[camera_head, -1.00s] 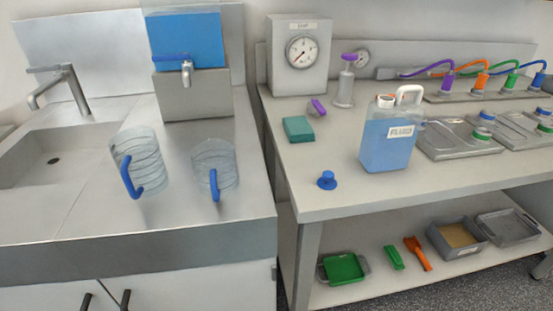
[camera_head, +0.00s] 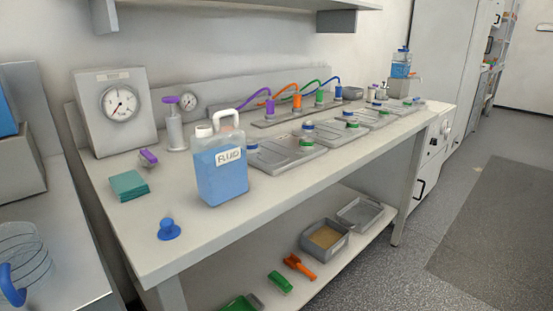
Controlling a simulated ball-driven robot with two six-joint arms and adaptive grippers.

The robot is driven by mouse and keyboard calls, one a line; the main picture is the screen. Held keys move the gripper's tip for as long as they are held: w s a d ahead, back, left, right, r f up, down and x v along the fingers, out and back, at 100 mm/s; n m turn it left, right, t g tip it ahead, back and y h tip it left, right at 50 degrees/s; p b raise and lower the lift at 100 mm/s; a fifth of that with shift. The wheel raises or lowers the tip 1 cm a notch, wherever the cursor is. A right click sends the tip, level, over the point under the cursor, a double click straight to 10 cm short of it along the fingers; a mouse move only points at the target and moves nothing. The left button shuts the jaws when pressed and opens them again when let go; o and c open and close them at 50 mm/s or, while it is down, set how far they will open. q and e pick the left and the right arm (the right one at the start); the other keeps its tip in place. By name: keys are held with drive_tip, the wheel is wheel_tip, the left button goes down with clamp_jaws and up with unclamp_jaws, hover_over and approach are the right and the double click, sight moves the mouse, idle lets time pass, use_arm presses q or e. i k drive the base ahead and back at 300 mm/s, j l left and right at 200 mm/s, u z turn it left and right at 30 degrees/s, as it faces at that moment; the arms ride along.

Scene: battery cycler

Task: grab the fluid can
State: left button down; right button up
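Neither of my grippers shows in the head view.
A blue knobbed piece (camera_head: 169,229) and a teal block (camera_head: 129,186) lie left of the can. A gauge box (camera_head: 115,110) and a purple-topped pump (camera_head: 174,125) stand behind. Flat grey trays (camera_head: 285,150) lie to its right. Open floor (camera_head: 400,270) is at the right.

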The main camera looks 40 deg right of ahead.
sight(219, 154)
drive_tip(key=z, duration=0.75)
drive_tip(key=i+u, duration=0.15)
